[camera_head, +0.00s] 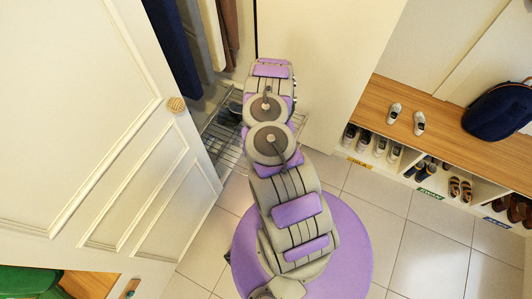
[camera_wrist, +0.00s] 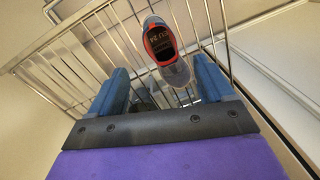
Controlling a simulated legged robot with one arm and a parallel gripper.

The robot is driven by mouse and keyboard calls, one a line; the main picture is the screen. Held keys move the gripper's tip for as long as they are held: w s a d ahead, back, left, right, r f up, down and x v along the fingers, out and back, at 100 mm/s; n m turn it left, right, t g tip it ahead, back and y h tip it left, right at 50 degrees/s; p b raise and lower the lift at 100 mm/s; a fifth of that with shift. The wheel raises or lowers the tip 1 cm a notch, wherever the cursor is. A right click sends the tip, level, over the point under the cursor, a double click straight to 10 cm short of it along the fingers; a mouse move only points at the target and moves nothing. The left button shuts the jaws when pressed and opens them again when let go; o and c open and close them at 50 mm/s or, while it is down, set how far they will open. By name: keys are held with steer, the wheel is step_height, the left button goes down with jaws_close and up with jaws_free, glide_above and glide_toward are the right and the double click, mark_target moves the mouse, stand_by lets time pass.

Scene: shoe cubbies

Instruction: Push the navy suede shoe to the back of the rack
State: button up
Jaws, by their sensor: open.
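A wire rack (camera_head: 222,140) stands on the floor behind the open door, and its bars fill the upper part of the wrist view (camera_wrist: 75,62). One shoe (camera_wrist: 180,72) lies on the rack there, grey-blue with an orange-red collar and a dark, lettered insole. I cannot tell whether it is navy suede. My gripper (camera_wrist: 160,72) is open, its two blue fingers pointing toward the rack, with the shoe's lower end showing between them. Whether they touch it is unclear.
A white door (camera_head: 110,110) stands open at the left. Clothes (camera_head: 172,45) hang above the rack. A wooden bench (camera_head: 440,125) with shoe cubbies holds several shoes and a dark bag (camera_head: 500,110) at the right. The tiled floor (camera_head: 400,230) between is clear.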

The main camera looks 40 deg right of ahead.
steer(key=f, duration=0.3)
steer(key=f+b, duration=0.1)
steer(key=f, duration=0.2)
steer(key=a+f+b, duration=0.1)
steer(key=f, duration=0.2)
steer(key=shift+f, duration=0.2)
